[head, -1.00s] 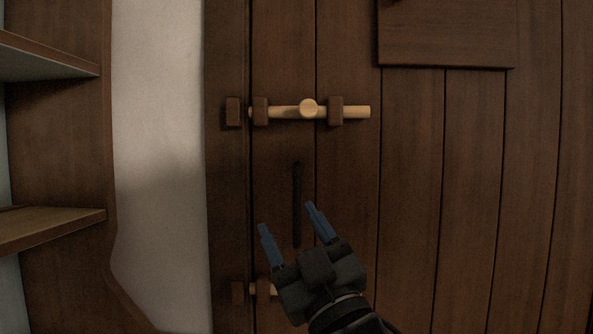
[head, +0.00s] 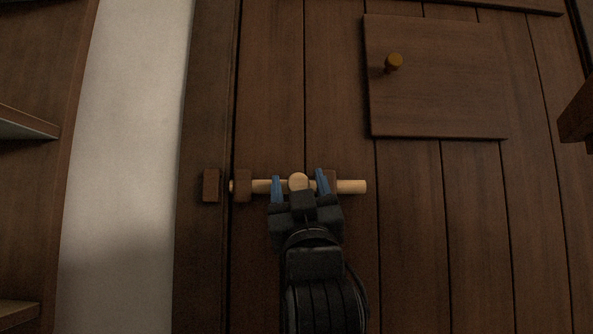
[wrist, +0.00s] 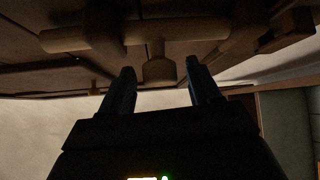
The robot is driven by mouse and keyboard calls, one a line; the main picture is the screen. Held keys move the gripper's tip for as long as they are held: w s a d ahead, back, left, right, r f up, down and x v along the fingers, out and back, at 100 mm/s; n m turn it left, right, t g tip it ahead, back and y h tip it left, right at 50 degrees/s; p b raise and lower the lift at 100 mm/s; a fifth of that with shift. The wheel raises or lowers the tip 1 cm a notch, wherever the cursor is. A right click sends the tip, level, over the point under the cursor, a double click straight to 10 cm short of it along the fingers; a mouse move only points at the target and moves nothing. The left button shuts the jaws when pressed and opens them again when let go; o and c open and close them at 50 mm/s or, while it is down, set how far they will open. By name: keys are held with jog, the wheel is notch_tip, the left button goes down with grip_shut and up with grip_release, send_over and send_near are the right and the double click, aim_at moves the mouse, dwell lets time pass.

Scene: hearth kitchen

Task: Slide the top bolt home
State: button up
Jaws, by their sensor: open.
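The top bolt (head: 350,187) is a pale wooden rod lying level across the dark plank door, with a round knob (head: 298,181) near its middle. It runs through two brown brackets on the door; the left bracket (head: 242,186) is clear and the right one is partly behind my finger. The bolt's left tip ends just past the left bracket, short of the keeper block (head: 211,186) on the frame. My gripper (head: 299,185) is open, its blue fingers either side of the knob. In the wrist view the knob (wrist: 159,70) shows between the fingertips, with the bolt (wrist: 75,39) beyond.
A small hatch panel (head: 440,95) with a round knob sits on the door above right. A pale wall (head: 125,150) and wooden shelves (head: 25,124) stand to the left. A brown wooden piece juts in at the right edge.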

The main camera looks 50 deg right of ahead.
jog(key=shift+x, duration=1.3)
jog(key=shift+c, duration=0.3)
grip_shut()
jog(key=shift+a, duration=0.1)
